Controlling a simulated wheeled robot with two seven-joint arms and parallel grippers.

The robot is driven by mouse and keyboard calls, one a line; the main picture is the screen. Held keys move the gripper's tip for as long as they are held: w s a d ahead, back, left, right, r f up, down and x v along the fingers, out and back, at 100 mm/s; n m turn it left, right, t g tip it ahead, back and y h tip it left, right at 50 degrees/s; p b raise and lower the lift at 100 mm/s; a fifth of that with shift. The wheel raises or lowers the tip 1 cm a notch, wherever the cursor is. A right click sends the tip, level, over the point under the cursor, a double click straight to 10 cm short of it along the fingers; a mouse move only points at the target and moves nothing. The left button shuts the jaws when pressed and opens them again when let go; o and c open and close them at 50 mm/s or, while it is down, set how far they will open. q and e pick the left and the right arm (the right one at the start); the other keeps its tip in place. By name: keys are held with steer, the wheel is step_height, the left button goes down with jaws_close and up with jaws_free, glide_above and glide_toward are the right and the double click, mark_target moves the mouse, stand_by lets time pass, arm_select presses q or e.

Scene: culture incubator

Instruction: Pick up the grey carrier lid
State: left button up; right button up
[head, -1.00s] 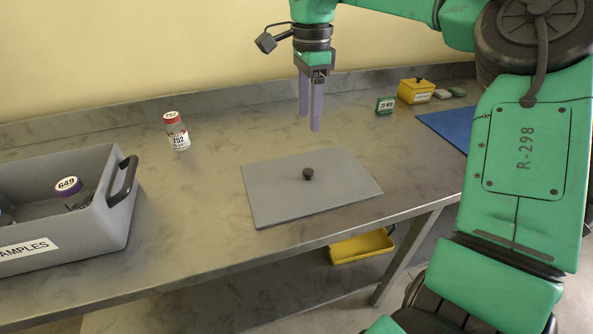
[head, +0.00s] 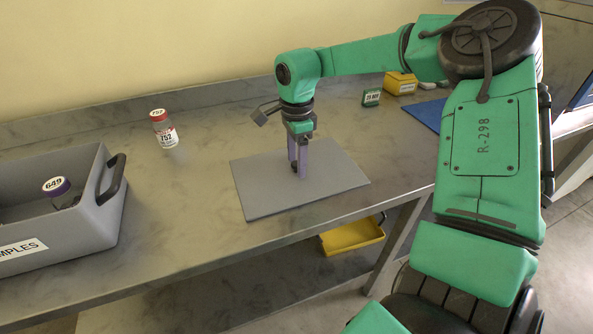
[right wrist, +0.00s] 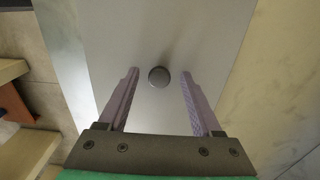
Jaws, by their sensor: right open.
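The grey carrier lid (head: 262,195) lies flat on the bench, a thin rectangular plate with a dark round knob near its middle. In the right wrist view the lid (right wrist: 200,40) fills the centre and its knob (right wrist: 159,77) shows between the fingers. My right gripper (head: 298,170) is low over the lid, fingers pointing down at the knob, which they mostly hide in the head view. In the right wrist view the right gripper (right wrist: 158,95) is open, with a gap between each finger and the knob. My left gripper is not in view.
A grey carrier labelled "SAMPLES" (head: 105,225) stands at left, holding a purple-capped vial (head: 57,189). A yellow tray (head: 352,236) sits below.

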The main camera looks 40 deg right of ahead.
steer(key=shift+r, duration=0.1)
jaws_close()
